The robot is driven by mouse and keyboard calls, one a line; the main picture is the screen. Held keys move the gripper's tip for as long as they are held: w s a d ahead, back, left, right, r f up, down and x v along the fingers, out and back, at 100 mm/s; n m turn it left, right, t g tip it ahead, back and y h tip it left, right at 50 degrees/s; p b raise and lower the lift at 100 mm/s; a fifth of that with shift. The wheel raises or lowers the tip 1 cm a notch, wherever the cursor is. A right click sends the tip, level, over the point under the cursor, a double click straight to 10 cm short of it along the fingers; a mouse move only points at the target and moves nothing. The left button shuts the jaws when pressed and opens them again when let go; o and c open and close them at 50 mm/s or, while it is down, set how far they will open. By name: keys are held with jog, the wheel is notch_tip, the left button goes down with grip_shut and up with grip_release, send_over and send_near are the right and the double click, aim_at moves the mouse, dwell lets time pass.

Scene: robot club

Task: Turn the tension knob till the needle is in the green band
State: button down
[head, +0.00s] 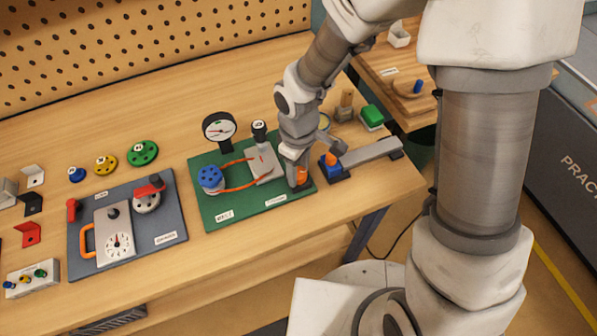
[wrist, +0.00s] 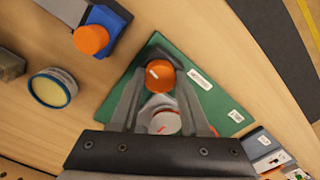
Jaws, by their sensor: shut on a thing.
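The orange tension knob (wrist: 160,76) sits on the green board (wrist: 195,78), with a pale mark on its top. My gripper (head: 298,180) comes down on it from above and is shut on it, with a finger on either side in the wrist view. A little of the knob's orange (head: 303,175) shows beside the fingers in the head view. The round gauge (head: 219,127) with a black rim and white face stands at the board's back. Its needle and green band are too small to read.
A blue pulley (head: 210,178) and orange belt (head: 236,187) are left of my gripper, by a grey block (head: 263,162). A blue fixture with an orange knob (head: 331,160) stands close on the right. A grey panel (head: 165,220) with a red lever lies left.

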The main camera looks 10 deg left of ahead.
aim_at(299, 172)
jog(key=m+b, duration=0.2)
jog(key=m, duration=0.3)
jog(key=shift+m+b, duration=0.4)
dwell(0.4)
jog(key=shift+c, duration=1.9)
grip_release()
jog(key=shift+r, duration=0.1)
notch_tip(299, 172, up, 17)
jog(key=p, duration=0.2)
jog(key=shift+r, duration=0.15)
